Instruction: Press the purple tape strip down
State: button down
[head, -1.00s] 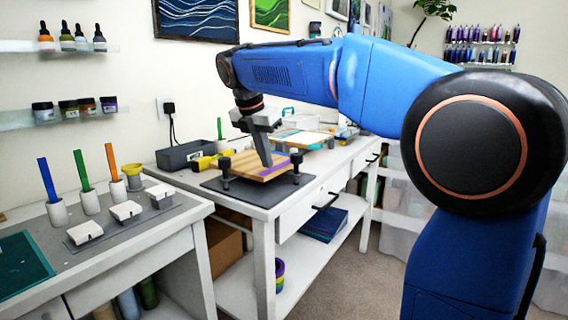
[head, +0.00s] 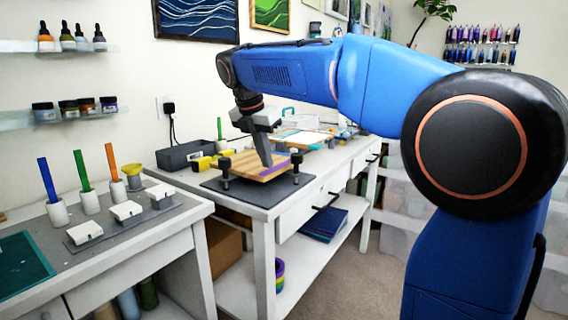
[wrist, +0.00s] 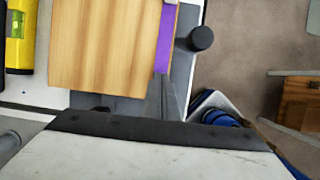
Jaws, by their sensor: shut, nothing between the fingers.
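The purple tape strip (head: 274,170) lies along one edge of the striped wooden board (head: 238,164). In the wrist view the strip (wrist: 165,42) runs along the right edge of the board (wrist: 105,45). My gripper (head: 268,164) points down with its tips at the strip in the head view. In the wrist view its fingers (wrist: 163,92) are shut and empty, at the near end of the strip. They hide that end, and I cannot tell whether the tips touch it.
The board sits on a dark plate (head: 240,193) with black posts (head: 225,168) around it. A yellow level (wrist: 19,40) lies left of the board. A dark grey box (head: 185,154) stands behind. Bare table shows little near the front edge.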

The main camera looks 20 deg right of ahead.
aim_at(285, 162)
jog(key=shift+f, duration=0.45)
jog(key=shift+w+d, duration=0.1)
dwell(0.5)
jog(key=shift+w+d+f, duration=0.2)
jog(key=shift+w+d, duration=0.35)
jog(key=shift+d, duration=0.2)
jog(key=shift+w+d, duration=0.65)
jog(key=shift+d, duration=0.25)
jog(key=shift+d+r, duration=0.1)
jog(key=shift+w+d+r, duration=0.1)
jog(key=shift+w+d, duration=0.5)
jog(key=shift+d, duration=0.15)
jog(key=shift+w+d, duration=0.6)
jog(key=shift+d, duration=0.2)
